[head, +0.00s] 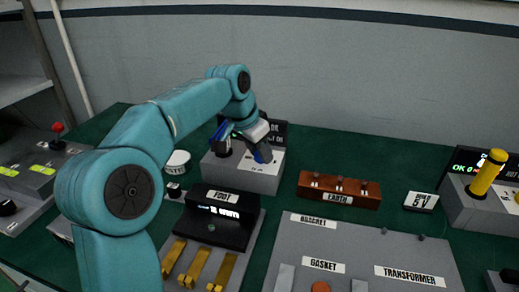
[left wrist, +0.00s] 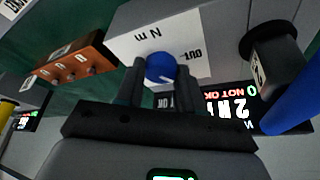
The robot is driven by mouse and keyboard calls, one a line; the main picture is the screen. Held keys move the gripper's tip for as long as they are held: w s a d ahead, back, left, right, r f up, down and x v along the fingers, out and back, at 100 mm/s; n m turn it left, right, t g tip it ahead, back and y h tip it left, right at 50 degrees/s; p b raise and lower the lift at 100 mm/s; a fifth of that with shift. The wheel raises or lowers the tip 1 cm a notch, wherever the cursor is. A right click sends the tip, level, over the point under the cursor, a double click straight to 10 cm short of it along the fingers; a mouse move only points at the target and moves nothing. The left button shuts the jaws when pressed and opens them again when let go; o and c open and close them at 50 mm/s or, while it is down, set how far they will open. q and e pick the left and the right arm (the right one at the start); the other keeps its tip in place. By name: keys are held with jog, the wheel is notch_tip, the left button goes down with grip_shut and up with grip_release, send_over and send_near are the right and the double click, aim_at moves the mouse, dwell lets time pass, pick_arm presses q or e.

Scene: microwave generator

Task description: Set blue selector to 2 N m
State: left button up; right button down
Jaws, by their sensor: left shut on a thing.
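The blue selector (left wrist: 160,67) is a round blue knob with a white pointer mark, on a white label with "N m" and "OUT" on a grey box (left wrist: 205,15). My left gripper (left wrist: 160,80) is shut on the selector, one dark finger on each side of it. In the head view the left gripper (head: 262,153) reaches down to the grey box (head: 240,176) and partly hides the selector. A black display (left wrist: 230,105) beside the box shows white text starting "2 N" and red "NOT OK"; the rest is cut off or hidden. My right gripper is not in view.
A blue lever (left wrist: 290,105) on a black base stands close beside the gripper. A brown "EARTH" block (head: 340,189) stands to the right, and a black "FOOT" unit (head: 220,215) stands in front. Green table (head: 305,155) is bare between box and brown block.

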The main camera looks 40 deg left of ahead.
pick_arm(q)
jog(key=shift+n, duration=0.5)
jog(key=o, duration=1)
jog(key=shift+o, duration=0.2)
jog(key=p+v, duration=0.5)
jog(key=v, duration=1.1)
jog(key=shift+d+r, duration=0.2)
jog(key=shift+d, duration=0.05)
